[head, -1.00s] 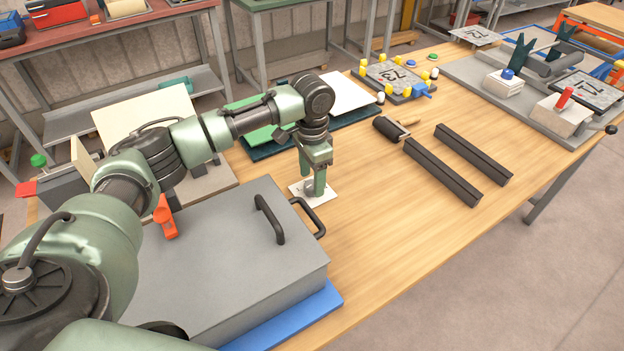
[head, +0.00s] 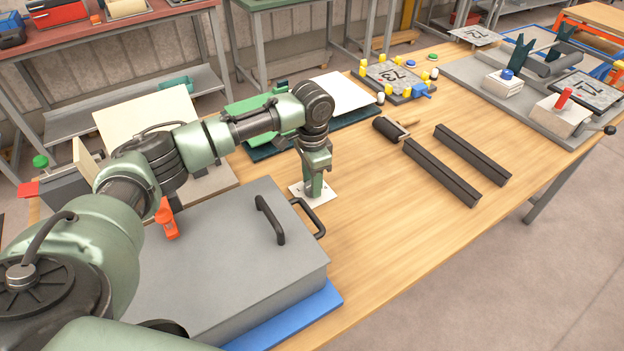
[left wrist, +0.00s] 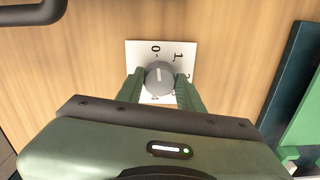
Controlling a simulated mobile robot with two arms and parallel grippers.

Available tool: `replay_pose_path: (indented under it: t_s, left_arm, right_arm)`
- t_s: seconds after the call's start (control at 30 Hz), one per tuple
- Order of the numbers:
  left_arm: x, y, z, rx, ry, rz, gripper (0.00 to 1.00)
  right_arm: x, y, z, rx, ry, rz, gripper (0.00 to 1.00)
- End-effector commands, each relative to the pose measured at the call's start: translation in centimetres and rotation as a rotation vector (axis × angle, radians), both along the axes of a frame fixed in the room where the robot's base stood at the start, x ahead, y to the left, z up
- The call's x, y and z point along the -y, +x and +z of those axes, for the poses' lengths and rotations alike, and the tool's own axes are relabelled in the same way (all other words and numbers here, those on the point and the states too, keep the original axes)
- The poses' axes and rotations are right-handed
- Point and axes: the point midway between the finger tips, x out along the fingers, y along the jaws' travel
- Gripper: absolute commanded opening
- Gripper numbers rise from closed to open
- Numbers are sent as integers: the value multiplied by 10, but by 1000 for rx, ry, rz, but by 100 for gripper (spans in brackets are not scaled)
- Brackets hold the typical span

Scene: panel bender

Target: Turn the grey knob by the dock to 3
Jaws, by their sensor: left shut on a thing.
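The grey knob (left wrist: 160,75) sits on a white dial plate (left wrist: 134,55) on the wooden bench. It is round, with a pale pointer line whose exact reading I cannot tell. The digits 0 and 1 show on the plate; other marks are partly hidden by the knob and fingers. My left gripper (left wrist: 159,88) is shut on the knob, one green finger on each side. In the head view my left gripper (head: 314,190) points down onto the dial plate (head: 297,191) and hides the knob. My right gripper is not in view.
A grey box lid with a black handle (head: 270,220) stands just in front of the plate. A green and dark board (head: 262,150) lies behind it. Two dark bars (head: 441,172) and a roller (head: 391,130) lie to the right. The bench between the box and bars is clear.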

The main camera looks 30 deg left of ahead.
Motion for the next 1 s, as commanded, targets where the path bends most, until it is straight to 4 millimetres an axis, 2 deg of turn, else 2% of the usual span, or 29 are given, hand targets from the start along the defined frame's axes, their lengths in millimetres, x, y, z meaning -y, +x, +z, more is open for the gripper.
replay_pose_path:
  t_s: [0.27, 0.5, 1.0]
  left_arm:
    - [0, 0, 5, -2, -1, -177, 0]
    - [0, 0, 5, -1, -1, -401, 0]
    - [0, 2, 3, 2, -1, -876, 0]
  right_arm:
    - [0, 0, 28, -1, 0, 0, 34]
    - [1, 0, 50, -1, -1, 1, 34]
    - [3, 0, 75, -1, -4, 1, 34]
